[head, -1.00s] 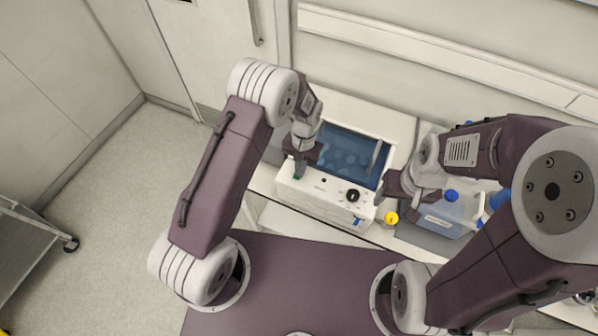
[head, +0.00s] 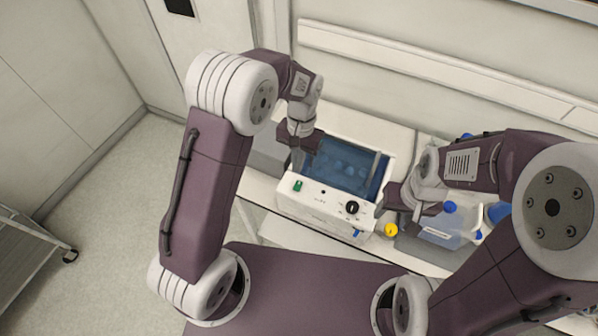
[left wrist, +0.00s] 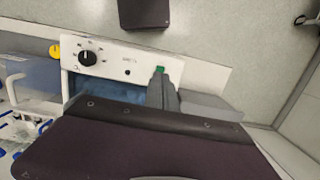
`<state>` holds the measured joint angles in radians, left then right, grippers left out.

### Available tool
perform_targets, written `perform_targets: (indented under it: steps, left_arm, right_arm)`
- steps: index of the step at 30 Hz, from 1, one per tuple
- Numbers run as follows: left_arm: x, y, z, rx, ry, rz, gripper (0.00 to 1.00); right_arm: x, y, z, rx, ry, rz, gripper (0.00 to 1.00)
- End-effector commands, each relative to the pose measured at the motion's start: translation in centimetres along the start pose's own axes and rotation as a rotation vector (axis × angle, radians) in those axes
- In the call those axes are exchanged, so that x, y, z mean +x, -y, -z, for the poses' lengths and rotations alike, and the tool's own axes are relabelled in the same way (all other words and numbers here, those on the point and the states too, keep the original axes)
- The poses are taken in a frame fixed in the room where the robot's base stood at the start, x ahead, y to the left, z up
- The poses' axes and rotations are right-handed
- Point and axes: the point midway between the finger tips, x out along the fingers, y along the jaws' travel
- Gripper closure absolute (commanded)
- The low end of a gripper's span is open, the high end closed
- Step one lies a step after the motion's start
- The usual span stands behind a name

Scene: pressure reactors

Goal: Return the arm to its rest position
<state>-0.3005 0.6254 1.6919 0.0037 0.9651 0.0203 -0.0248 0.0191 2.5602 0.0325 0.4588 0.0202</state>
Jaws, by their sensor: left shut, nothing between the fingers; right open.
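My left gripper (head: 298,158) is shut and empty. In the head view it is above the left end of a white bath-like device with a blue lid or window (head: 340,165). The device's front panel (head: 325,206) carries a green switch (head: 297,186) and a black knob (head: 352,207). In the left wrist view the shut fingers (left wrist: 162,92) show close to the green switch (left wrist: 159,69), and the black knob (left wrist: 87,58) is further left. My right gripper (head: 382,208) is open beside the device's right end; its fingertips are partly hard to make out.
A yellow cap (head: 391,230) lies right of the device. A clear container with blue caps (head: 440,230) stands further right, partly behind my right arm. A wall rail (head: 430,65) runs behind the bench. A cart (head: 30,255) stands on the floor at far left.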

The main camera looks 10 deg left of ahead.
Motion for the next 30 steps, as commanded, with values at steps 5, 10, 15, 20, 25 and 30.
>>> perform_targets:
  steps: [5,10,15,20,25,30]
  left_arm:
    - [-0.9,0.0,-0.3,0.0,0.0,0.0,1.0]
    - [-1.0,0.0,-0.3,0.0,0.0,0.0,1.0]
    - [-1.0,0.0,-0.3,0.0,0.0,0.0,1.0]
    - [-0.9,0.0,-0.3,-0.001,0.0,0.0,1.0]
    - [-0.7,3.0,-0.4,-0.081,-0.069,-0.01,1.0]
    - [2.6,6.2,-7.1,-0.216,-0.124,-0.028,1.0]
  right_arm:
    - [0.2,0.0,0.0,0.0,0.0,0.0,0.41]
    - [0.2,0.0,0.0,0.0,0.0,0.0,0.41]
    - [0.2,0.0,0.0,0.0,0.0,0.0,0.41]
    - [0.2,0.0,0.0,0.0,0.0,0.0,0.41]
    - [3.8,-0.1,-0.4,0.0,0.0,0.0,0.41]
    - [7.8,-0.1,-0.8,0.0,0.0,0.0,0.41]
